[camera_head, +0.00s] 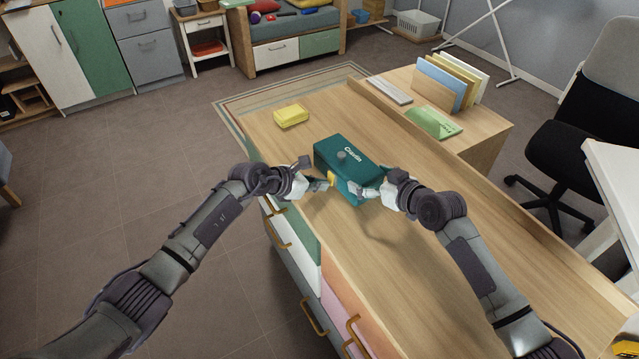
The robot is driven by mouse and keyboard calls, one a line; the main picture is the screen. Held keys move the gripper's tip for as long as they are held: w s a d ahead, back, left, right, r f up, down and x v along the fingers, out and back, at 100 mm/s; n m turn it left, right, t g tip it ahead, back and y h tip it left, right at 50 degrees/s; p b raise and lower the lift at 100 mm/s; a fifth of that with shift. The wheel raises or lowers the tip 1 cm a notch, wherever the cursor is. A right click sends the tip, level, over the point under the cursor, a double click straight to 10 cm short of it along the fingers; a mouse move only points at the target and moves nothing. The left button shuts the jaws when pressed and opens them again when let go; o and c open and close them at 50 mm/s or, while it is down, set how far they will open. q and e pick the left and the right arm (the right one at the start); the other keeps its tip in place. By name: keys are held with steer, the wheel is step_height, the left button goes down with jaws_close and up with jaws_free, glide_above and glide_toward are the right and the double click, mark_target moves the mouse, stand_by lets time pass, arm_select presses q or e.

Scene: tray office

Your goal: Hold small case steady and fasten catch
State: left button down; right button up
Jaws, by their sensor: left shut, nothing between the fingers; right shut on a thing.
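The small case (346,153) is a teal box with a light word on its lid and a small grey knob on top. It stands on the wooden desk top, its lid looking closed. A small yellow part, perhaps the catch (331,179), shows at its near left side. My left gripper (326,184) is shut and empty beside this yellow part; whether it touches is too small to tell. My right gripper (362,192) is shut on the near right part of the case. The fingers hide part of the case's front.
A yellow box (291,116) lies on the desk (440,235) behind and left of the case. A green booklet (433,122), a grey flat object (389,90) and upright folders (446,84) are at the back right. The desk right of the case is clear.

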arm_select(q)
steer(key=shift+w, duration=0.1)
steer(key=shift+w+d+f, duration=0.1)
steer(key=shift+w+d, duration=0.05)
steer(key=shift+d, duration=0.1)
stand_by(0.4)
steer(key=shift+r, duration=0.9)
